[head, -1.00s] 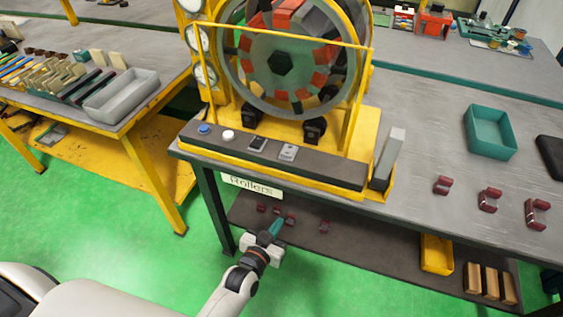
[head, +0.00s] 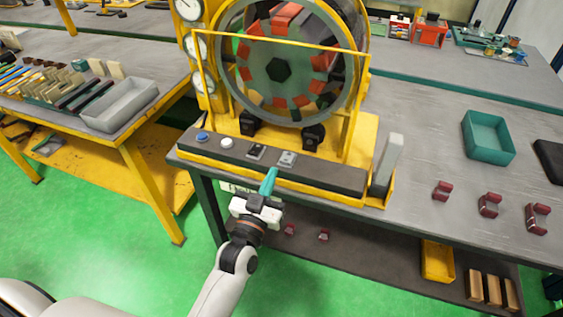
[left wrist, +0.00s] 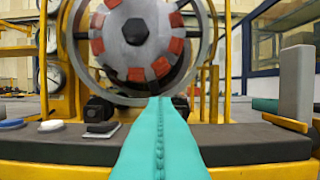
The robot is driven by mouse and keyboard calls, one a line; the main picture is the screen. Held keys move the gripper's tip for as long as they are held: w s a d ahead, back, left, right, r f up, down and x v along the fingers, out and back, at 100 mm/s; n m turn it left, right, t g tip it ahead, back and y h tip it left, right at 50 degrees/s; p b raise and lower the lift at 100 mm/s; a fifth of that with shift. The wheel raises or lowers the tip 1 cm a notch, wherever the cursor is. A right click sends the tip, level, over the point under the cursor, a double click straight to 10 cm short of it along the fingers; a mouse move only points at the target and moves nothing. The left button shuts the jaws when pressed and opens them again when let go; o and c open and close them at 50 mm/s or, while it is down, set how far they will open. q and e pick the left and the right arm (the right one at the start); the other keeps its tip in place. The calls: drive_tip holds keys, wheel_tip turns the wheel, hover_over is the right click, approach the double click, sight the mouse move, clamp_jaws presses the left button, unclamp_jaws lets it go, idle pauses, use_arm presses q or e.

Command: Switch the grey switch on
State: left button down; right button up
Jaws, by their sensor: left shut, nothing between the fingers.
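The grey switch (head: 287,158) sits on the dark control panel (head: 330,177) at the front of the yellow machine, right of a black switch (head: 256,151). My left gripper (head: 270,172) has teal fingers pressed together, with nothing between them. Its tips are at the panel's front edge in the head view, just below and left of the grey switch; I cannot tell whether they touch the panel. In the left wrist view the shut fingers (left wrist: 160,140) point at the machine and hide the grey switch. The black switch shows left of them (left wrist: 101,129). My right gripper is out of view.
A blue button (head: 202,137) and a white button (head: 226,143) are on the panel's left. A tall grey block (head: 388,158) stands at its right end. The yellow frame and ring (head: 280,65) rise behind. A teal bin (head: 488,137) is on the table at right.

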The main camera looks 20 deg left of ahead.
use_arm(q)
drive_tip(key=r+p, duration=0.2)
hover_over(282, 170)
drive_tip(key=shift+s+f, duration=0.1)
wheel_tip(282, 170, down, 3)
drive_tip(key=shift+f, duration=0.6)
